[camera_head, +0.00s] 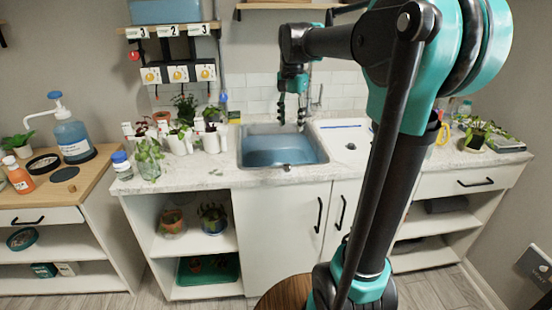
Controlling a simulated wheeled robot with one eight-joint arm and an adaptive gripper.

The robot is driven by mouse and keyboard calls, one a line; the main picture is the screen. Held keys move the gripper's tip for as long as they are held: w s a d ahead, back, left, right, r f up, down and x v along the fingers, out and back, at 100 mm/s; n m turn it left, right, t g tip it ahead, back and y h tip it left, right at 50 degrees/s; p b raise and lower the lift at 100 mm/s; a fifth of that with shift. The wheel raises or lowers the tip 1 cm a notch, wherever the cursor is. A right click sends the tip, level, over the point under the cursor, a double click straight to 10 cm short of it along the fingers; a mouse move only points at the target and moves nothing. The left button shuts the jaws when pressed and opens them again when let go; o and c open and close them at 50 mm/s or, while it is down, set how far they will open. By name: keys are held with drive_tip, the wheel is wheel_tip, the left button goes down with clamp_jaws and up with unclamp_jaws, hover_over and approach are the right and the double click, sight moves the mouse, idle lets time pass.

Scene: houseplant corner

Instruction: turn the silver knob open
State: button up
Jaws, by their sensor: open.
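My gripper (291,114) hangs above the sink, its fingers apart and pointing down, with nothing seen between them. A silver upright fitting (317,101) stands behind the sink, close to the right of my gripper in the picture. It looks like part of the tap. A knob on it is too small to make out, and my gripper and arm may hide some of it. I cannot tell how far behind the fingers it is, or whether they touch.
The sink (243,150) is set in a pale counter. Potted plants crowd its left side. Three numbered units with round yellow and red parts (178,74) hang on the wall. A white board (345,127) lies right of the sink. A blue pump bottle (73,140) stands far left.

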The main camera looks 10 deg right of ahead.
sight(287, 165)
drive_tip(key=f, duration=1.6)
drive_tip(key=shift+w+a+f, duration=0.2)
drive_tip(key=shift+w+a, duration=0.1)
drive_tip(key=shift+w, duration=0.1)
drive_tip(key=shift+c, duration=0.2)
clamp_jaws()
